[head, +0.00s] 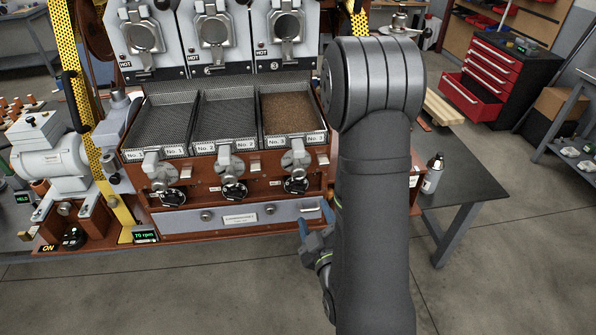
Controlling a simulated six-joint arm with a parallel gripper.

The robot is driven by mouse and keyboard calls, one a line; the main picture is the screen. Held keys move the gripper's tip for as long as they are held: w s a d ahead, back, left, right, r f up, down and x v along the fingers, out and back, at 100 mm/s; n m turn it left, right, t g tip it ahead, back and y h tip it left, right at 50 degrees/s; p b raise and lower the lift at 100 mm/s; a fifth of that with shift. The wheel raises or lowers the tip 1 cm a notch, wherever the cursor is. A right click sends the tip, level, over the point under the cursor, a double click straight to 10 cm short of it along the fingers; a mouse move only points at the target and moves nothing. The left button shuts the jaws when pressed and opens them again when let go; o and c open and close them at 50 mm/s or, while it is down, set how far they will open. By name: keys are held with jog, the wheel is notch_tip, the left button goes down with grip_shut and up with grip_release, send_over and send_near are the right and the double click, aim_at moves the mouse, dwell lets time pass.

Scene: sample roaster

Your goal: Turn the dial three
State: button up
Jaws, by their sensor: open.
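Dial three, a small black knob (296,186) with pale markings, sits on the red-brown front panel under the tray marked No. 3. Similar black dials sit under tray No. 2 (235,190) and tray No. 1 (173,197). The dial's exact setting is too small to read. My gripper (313,216) is open, its blue-grey fingers in front of the drawer's right end, below and slightly right of dial three. It appears empty and apart from the dial. My arm hides the area right of the panel.
A silver lever (296,163) stands just above dial three. A grey drawer (238,215) with a handle lies below the dials. Tray No. 3 (287,112) holds brown grains; the other two look empty. A spray can (432,174) stands on the right. The floor in front is clear.

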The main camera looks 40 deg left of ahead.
aim_at(299, 175)
jog(key=x, duration=1.7)
jog(key=c, duration=1)
